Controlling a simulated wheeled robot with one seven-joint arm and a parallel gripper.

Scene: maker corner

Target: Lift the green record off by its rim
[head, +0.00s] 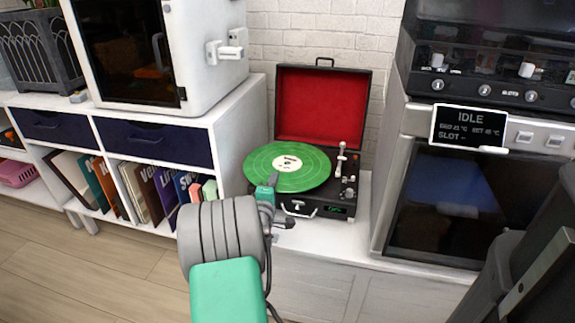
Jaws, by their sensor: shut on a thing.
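The green record (312,172) with a white label lies over the deck of the open suitcase record player (333,208). It looks roughly level and sticks out past the player's left side. I cannot tell whether it touches the platter, which it hides. My gripper (271,181) is at the record's near left rim and shut on it. The fingertips are small here and partly hidden by my wrist. The tonearm (340,160) stands to the right of the record.
The player's raised red-lined lid (318,105) stands behind the record. A white printer-like cabinet (220,45) is at left, above shelves of books (165,190). A machine with an IDLE screen (468,128) stands close at right. A strip of white counter (362,215) is bare beside the player.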

